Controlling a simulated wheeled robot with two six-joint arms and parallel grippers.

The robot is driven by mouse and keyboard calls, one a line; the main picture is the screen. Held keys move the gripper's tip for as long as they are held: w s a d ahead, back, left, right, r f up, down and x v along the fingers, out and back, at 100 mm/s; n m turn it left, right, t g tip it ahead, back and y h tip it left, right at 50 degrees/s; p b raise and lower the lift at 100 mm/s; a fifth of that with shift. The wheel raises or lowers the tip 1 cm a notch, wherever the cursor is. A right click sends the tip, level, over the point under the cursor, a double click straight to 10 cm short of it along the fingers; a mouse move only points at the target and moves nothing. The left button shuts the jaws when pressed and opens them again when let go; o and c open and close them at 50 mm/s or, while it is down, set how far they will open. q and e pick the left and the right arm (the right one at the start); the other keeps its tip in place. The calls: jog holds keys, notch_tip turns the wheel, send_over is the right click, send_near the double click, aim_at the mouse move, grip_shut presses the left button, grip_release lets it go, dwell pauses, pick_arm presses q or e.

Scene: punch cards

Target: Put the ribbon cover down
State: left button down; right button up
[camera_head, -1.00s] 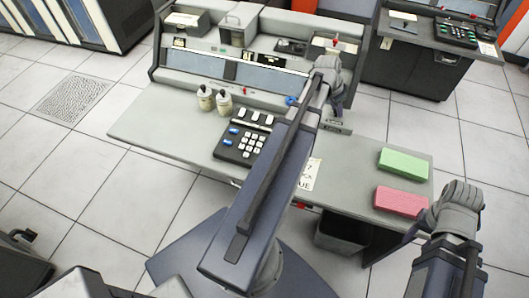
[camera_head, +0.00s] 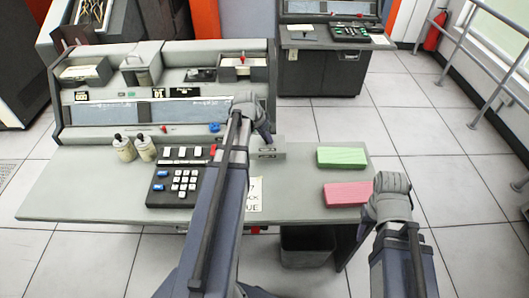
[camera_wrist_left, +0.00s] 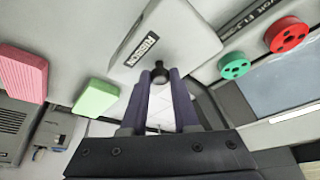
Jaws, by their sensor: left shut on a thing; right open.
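The ribbon cover (camera_wrist_left: 140,22) is a light grey box-like lid with a RIBBON label and a dark round knob, seen in the left wrist view. My left gripper (camera_wrist_left: 161,74) is shut on that knob. In the head view the cover (camera_head: 268,152) shows partly beside my left gripper (camera_head: 265,132), at the right end of the machine. My arm and hand hide the rest of it. I cannot tell whether it touches the desk. My right gripper (camera_head: 391,185) is near the desk's right edge, its fingers hidden from view.
A green block (camera_head: 341,157) and a pink block (camera_head: 347,193) lie on the right of the desk (camera_head: 85,190). Two bottles (camera_head: 134,150) and a black keypad (camera_head: 178,180) stand left of my arm. Green (camera_wrist_left: 234,65) and red (camera_wrist_left: 287,34) spools show in the left wrist view.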

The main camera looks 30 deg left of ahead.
aim_at(265, 145)
pick_arm(q)
jog(key=shift+f, duration=0.5)
pick_arm(e)
jog(key=shift+f, duration=0.5)
pick_arm(q)
notch_tip(265, 145, down, 4)
jog(key=b, duration=0.3)
jog(key=shift+r+b, duration=0.25)
jog(key=shift+b, duration=0.1)
pick_arm(e)
notch_tip(265, 145, down, 4)
jog(key=shift+r, duration=0.25)
pick_arm(q)
jog(key=shift+f, duration=0.15)
jog(key=c, duration=0.7)
grip_release()
pick_arm(e)
jog(key=shift+f, duration=0.15)
